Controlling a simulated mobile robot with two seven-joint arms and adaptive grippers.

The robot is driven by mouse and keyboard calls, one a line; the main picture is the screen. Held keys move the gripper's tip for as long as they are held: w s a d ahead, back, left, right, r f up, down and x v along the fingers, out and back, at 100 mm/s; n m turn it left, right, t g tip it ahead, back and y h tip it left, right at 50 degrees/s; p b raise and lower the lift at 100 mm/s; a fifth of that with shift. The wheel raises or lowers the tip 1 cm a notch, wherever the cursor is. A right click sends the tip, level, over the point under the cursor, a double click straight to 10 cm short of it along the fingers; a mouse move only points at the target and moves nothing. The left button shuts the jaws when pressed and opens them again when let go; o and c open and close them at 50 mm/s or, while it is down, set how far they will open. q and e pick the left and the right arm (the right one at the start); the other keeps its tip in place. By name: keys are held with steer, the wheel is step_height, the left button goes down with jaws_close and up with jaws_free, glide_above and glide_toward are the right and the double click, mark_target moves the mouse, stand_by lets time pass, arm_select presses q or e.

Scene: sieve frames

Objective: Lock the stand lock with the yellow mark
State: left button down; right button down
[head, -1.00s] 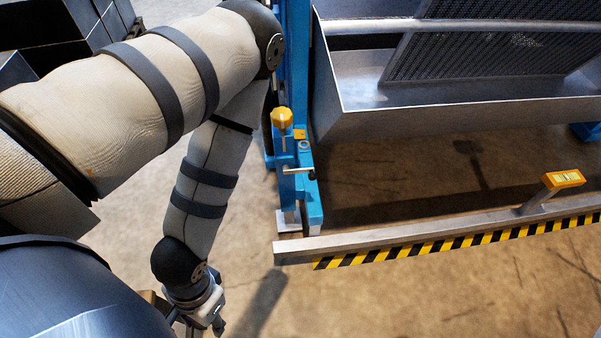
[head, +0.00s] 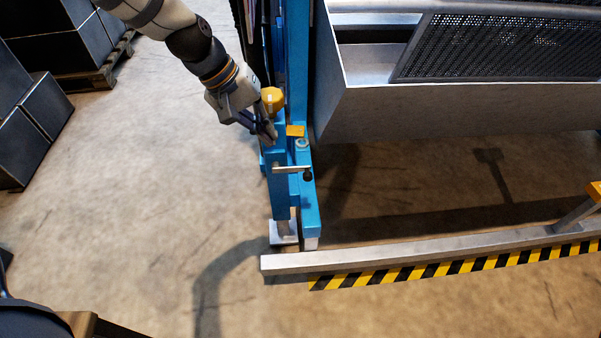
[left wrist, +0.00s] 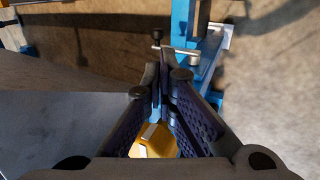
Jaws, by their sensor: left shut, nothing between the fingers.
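A blue stand post (head: 278,190) stands left of the metal trough. It carries a yellow knob (head: 273,97) on top, a small yellow mark (head: 295,131) beside it, and a metal lever (head: 288,168) with a black ball end lower down. My left gripper (head: 271,138) is shut and empty, its fingertips at the upper post, just below the yellow knob. Whether they touch the post is unclear. In the left wrist view the shut fingers (left wrist: 160,70) point toward the lever (left wrist: 180,51), with the yellow knob (left wrist: 153,142) partly hidden behind them.
A grey metal trough (head: 440,115) with a perforated screen (head: 500,45) stands right of the post. A metal rail (head: 400,258) with a yellow-black stripe runs along the front. Dark boxes (head: 60,45) stand at far left. The floor left of the post is clear.

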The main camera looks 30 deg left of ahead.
mark_target(304, 175)
arm_select(q)
steer(key=b+x, duration=0.4)
steer(key=x, duration=1)
steer(key=shift+s, duration=0.1)
